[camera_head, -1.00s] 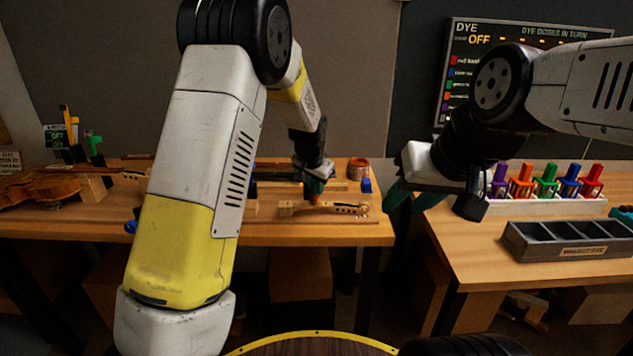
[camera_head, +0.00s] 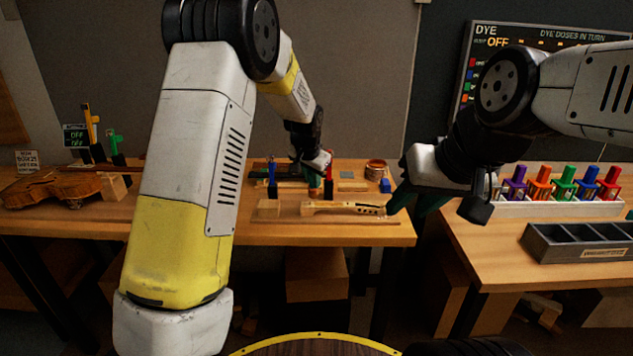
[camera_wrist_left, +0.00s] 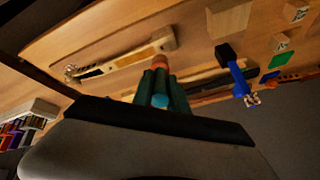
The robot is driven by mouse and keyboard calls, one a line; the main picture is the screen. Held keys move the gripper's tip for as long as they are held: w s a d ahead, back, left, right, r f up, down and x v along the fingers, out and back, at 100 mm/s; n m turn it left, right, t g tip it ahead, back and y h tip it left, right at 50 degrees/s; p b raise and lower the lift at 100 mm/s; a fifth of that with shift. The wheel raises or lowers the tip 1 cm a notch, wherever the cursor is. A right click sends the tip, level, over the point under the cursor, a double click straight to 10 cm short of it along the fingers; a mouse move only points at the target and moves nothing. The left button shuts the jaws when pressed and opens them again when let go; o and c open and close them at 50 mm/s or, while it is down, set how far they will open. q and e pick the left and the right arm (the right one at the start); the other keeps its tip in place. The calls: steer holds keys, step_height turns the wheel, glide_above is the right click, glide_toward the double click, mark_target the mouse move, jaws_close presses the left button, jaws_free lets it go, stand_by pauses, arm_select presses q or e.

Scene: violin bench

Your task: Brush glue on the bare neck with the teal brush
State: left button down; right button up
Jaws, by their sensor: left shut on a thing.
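The bare neck (camera_head: 345,208), pale wood with a pegged head at its right end, lies on the bench. It also shows in the left wrist view (camera_wrist_left: 118,60). My left gripper (camera_head: 322,183) is behind the neck and shut on the teal brush. In the left wrist view my left gripper (camera_wrist_left: 160,88) has the teal round end of the brush (camera_wrist_left: 160,101) between its fingers, with a copper-coloured part beyond. The bristles are hidden. My right gripper (camera_head: 412,198) hangs to the right, near the bench's right end; its finger gap is unclear.
A copper pot (camera_head: 376,167) and a small blue block (camera_head: 385,186) stand at the bench's back right. A blue upright tool (camera_head: 273,180) stands left of my left gripper. A violin body (camera_head: 50,188) lies far left. The right bench holds coloured clamps and a grey tray (camera_head: 580,243).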

arm_select(q)
steer(key=shift+d+r, duration=0.1)
steer(key=shift+r, duration=2.75)
